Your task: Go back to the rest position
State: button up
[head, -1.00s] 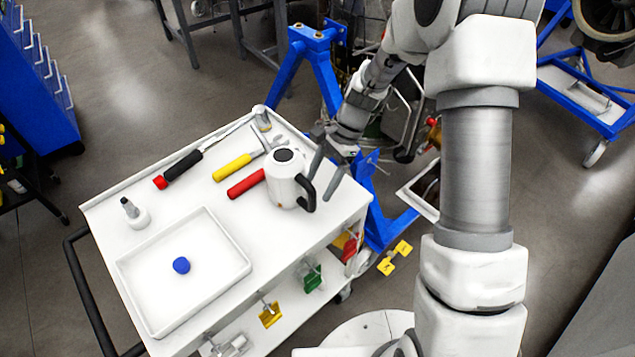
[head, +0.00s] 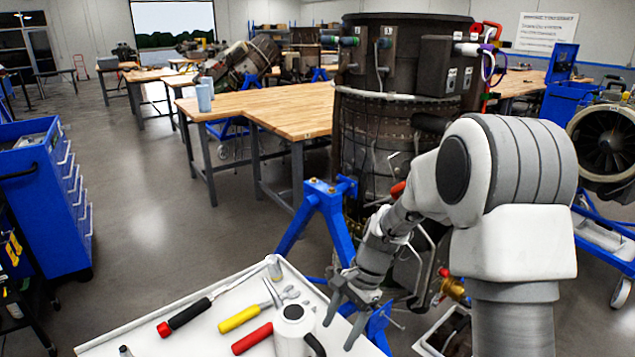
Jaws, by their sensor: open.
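My gripper (head: 346,322) is open and empty, with its two dark fingers pointing down. It hangs above the right part of the white cart (head: 128,336), just right of a white mug-like container (head: 291,335) with a dark handle. The gripper looks apart from the container, though the exact gap is hard to tell. My arm bends over from the right side of the picture. The lower part of the container is cut off by the frame's bottom edge.
Red (head: 252,338), yellow (head: 239,318) and black-handled (head: 185,315) tools lie on the cart. A blue stand (head: 325,205) and a large dark turbine (head: 372,140) stand close behind my gripper. A blue drawer cabinet (head: 40,200) is at left. Floor between is clear.

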jog(key=s+d+r+n+t+h, duration=0.1)
jog(key=s+d+r+n+t, duration=0.15)
jog(key=r, duration=0.45)
jog(key=s+d+r+n+t+h, duration=0.1)
jog(key=s+d+r+n, duration=0.2)
jog(key=r, duration=0.4)
jog(key=s+d+r+n+t+h, duration=0.1)
jog(key=s+d+r+n+t, duration=0.2)
jog(key=s+r, duration=0.4)
jog(key=s+n+t, duration=0.1)
jog(key=s+n, duration=0.1)
jog(key=s, duration=0.5)
jog(key=shift+d+r+h, duration=0.2)
jog(key=shift+h, duration=0.2)
jog(key=c, duration=0.4)
jog(key=shift+o, duration=0.2)
jog(key=shift+a+n, duration=0.15)
jog(key=shift+n, duration=0.1)
